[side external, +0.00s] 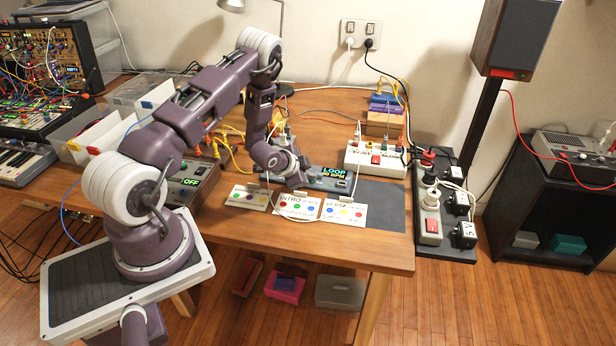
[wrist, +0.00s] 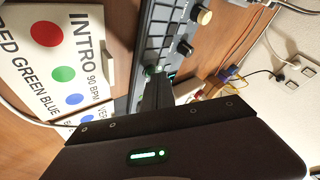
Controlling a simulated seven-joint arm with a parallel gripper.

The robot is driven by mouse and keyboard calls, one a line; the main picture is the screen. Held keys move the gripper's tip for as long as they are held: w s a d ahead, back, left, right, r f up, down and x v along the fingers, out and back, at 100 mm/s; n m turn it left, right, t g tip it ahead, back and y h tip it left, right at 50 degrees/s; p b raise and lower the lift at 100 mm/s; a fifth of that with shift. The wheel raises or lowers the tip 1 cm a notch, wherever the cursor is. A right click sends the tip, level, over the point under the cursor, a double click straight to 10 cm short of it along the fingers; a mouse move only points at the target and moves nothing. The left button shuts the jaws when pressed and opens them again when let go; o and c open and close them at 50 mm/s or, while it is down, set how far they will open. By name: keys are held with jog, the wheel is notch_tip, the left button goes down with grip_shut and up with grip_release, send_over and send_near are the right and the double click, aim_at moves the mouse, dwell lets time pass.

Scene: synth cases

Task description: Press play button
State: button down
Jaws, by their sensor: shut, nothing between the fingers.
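A dark grey device with a screen reading "LOOP" and a BPM line (side external: 335,172) lies on the wooden table. In the wrist view the device (wrist: 160,38) shows rows of dark keys and knobs. A small green-lit spot (wrist: 151,70) on it shows right by my fingers; I cannot tell whether it is the play button. My gripper (side external: 298,182) is shut and empty, pointing down at the device's left part. In the wrist view my gripper (wrist: 160,92) covers part of the keys. I cannot tell whether the fingertips touch a key.
A grey box reading "OFF" (side external: 190,182) is at left. A white power strip (side external: 377,158) and cables lie behind. A dark mat (side external: 385,208) is clear at right.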

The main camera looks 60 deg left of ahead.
jog(key=shift+r, duration=0.45)
notch_tip(320, 180, up, 6)
dwell(0.4)
jog(key=shift+r, duration=0.15)
jog(key=s+d+r+n, duration=0.15)
jog(key=d+r, duration=0.25)
jog(key=r, duration=0.4)
jog(key=s+d+r+n+g, duration=0.1)
jog(key=s+d+r, duration=0.1)
jog(key=d+r, duration=0.35)
jog(key=s+d+r+n, duration=0.1)
jog(key=s+d+r, duration=0.15)
jog(key=r, duration=0.75)
jog(key=s+d+r+h, duration=0.1)
jog(key=s+d+r, duration=0.1)
jog(key=s+d, duration=0.3)
jog(key=s+d+r+n+g+h, duration=0.1)
jog(key=s+d, duration=0.3)
jog(key=s, duration=0.6)
jog(key=s+d+r+g+h, duration=0.1)
jog(key=s+d+r, duration=0.2)
jog(key=s+d, duration=0.2)
jog(key=s, duration=0.3)
jog(key=shift+s+d, duration=0.2)
jog(key=shift+d, duration=0.15)
